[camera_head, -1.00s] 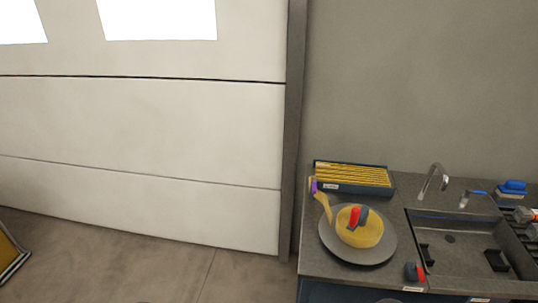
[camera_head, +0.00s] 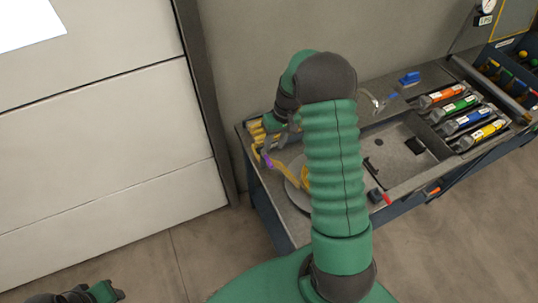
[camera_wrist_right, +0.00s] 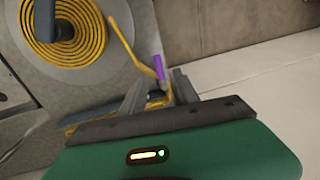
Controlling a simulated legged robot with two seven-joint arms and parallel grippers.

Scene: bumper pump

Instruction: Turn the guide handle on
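The guide handle, a purple grip on the end of a yellow arm, shows in the head view (camera_head: 267,161) and in the wrist view (camera_wrist_right: 158,68). Its yellow arm reaches over a grey round plate (camera_wrist_right: 97,70) bearing a yellow coil (camera_wrist_right: 48,50). My right gripper (camera_wrist_right: 160,76) is open, its two grey fingers on either side of the purple grip near the fingertips. I cannot tell whether they touch it. In the head view my right arm covers most of the coil. My left gripper (camera_head: 72,296) is partly cut off at the bottom left, its fingers unclear.
A tray of yellow strips (camera_head: 256,133) stands behind the handle, partly hidden by my right gripper. Floor left of the bench is clear.

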